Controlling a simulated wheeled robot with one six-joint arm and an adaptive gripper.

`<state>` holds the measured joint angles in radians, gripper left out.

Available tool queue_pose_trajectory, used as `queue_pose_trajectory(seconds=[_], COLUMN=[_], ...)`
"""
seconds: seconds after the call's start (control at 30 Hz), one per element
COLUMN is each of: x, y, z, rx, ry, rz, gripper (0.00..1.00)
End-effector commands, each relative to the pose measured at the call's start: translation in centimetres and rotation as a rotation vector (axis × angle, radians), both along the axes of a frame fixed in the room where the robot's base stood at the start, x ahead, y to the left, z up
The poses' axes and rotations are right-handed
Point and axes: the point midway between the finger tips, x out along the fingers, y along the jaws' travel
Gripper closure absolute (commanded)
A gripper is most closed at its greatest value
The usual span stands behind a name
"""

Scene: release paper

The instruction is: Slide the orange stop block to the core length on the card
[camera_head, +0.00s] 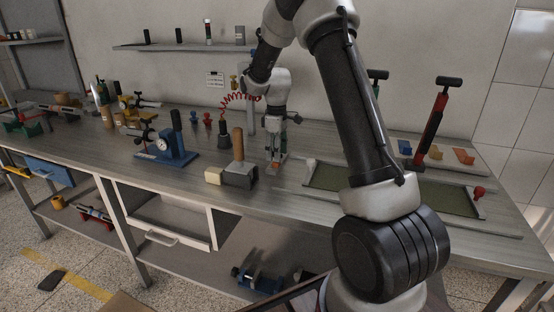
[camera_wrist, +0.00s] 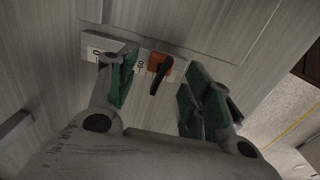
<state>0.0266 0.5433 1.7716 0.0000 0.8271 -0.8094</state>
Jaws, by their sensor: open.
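The orange stop block (camera_wrist: 157,62) sits on a pale ruler strip (camera_wrist: 119,52) printed with black numbers, and a black lever sticks out of it. My gripper (camera_wrist: 163,68) is open. Its two green-padded fingers appear on either side of the block in the wrist view, with a gap on both sides; I see no contact. In the head view my gripper (camera_head: 275,160) points down over the bench, with a small orange patch near its tips. A small white card (camera_head: 215,80) with dark print hangs on the wall; its text is too small to read.
A blue dial gauge stand (camera_head: 167,150) is farther left. A framed green panel (camera_head: 325,178) lies to the right, partly behind my arm.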

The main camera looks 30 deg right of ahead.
Motion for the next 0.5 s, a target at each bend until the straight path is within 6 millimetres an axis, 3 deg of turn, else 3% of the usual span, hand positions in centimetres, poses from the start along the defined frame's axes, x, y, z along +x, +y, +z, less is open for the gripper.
queue_pose_trajectory(seconds=[0.2,0.5], x=[0.0,0.0], y=[0.0,0.0], z=[-2.8,-3.3], rx=[0.000,0.001], ry=[0.000,-0.001], rz=[-0.001,-0.001], gripper=[0.50,0.50])
